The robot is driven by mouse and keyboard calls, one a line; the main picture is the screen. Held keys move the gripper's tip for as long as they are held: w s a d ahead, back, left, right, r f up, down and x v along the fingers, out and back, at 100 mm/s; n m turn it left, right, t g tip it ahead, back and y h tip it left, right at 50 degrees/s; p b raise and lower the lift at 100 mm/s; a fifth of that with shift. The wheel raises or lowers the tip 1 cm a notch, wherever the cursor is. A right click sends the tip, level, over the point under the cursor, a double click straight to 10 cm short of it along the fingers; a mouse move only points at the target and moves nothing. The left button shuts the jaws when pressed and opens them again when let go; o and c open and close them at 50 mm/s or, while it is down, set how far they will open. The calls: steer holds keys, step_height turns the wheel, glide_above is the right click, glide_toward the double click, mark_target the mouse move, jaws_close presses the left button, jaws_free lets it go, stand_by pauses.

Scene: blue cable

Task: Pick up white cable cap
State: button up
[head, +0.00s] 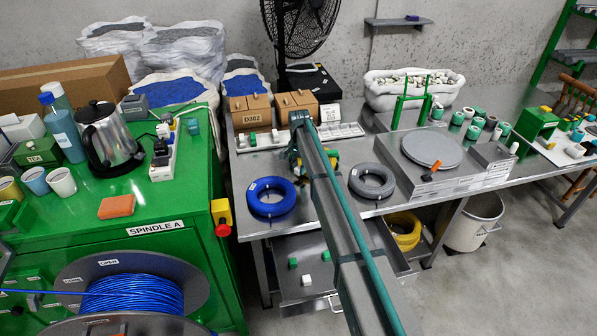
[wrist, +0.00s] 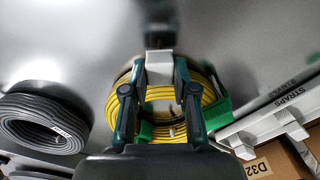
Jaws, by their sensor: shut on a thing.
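In the wrist view a small white block, which looks like the white cable cap (wrist: 160,66), sits between the fingertips of my gripper (wrist: 160,76). The fingers are shut on it. Behind and below it is a yellow cable coil (wrist: 165,122) with green parts at its sides. In the head view my arm covers most of the gripper and the held cap. Other small white caps stand in a light strip tray (head: 310,137) at the back of the bench. Another white cap (head: 306,280) lies in the open drawer with green ones.
A blue coil (head: 271,197) and a grey coil (head: 372,181) lie on the grey bench on either side of my arm. Cardboard boxes (head: 250,112) stand behind the tray. A turntable scale (head: 432,149) is to the right. A green cabinet (head: 150,210) is at left.

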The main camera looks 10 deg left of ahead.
steer(key=shift+r, duration=0.1)
steer(key=shift+r+b, duration=0.35)
steer(key=shift+r, duration=0.2)
steer(key=s+d+r+b, duration=0.3)
steer(key=s+d+r, duration=0.1)
steer(key=s+r, duration=0.85)
steer(key=p, duration=1)
glide_above(299, 167)
step_height(299, 167, down, 7)
steer(key=shift+r, duration=0.2)
steer(key=shift+f+b, duration=1.15)
steer(key=shift+f, duration=1.4)
steer(key=shift+s+f, duration=0.1)
steer(key=shift+f, duration=1.15)
